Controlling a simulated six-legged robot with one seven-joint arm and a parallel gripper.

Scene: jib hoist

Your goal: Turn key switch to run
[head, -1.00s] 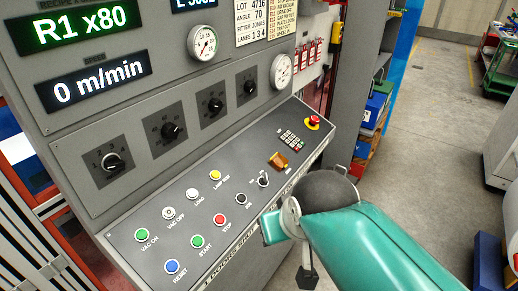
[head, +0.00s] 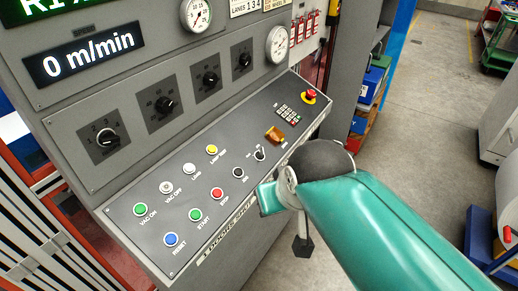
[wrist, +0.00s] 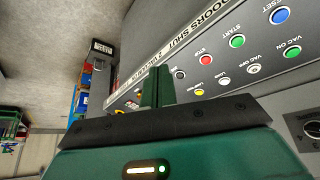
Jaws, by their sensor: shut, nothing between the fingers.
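On the sloping grey control panel (head: 225,190), a small dark rotary switch (head: 260,155) with tiny labels sits left of the orange rocker; it looks like the key switch. Its labels are too small to read, so I cannot tell its position. A similar black switch (head: 237,173) is beside it. My teal arm reaches in from the lower right, with my wrist over the panel's front edge, close to these switches. In the wrist view my gripper (wrist: 157,85) is shut and empty, pointing over the panel. The fingers hide part of the panel there.
Coloured buttons (head: 195,214) fill the panel's left part. An orange rocker (head: 274,134), a keypad (head: 289,114) and a red emergency stop (head: 309,95) are on its right. Selector knobs (head: 163,104) and gauges (head: 277,44) are on the upright face. Open floor (head: 425,75) lies right.

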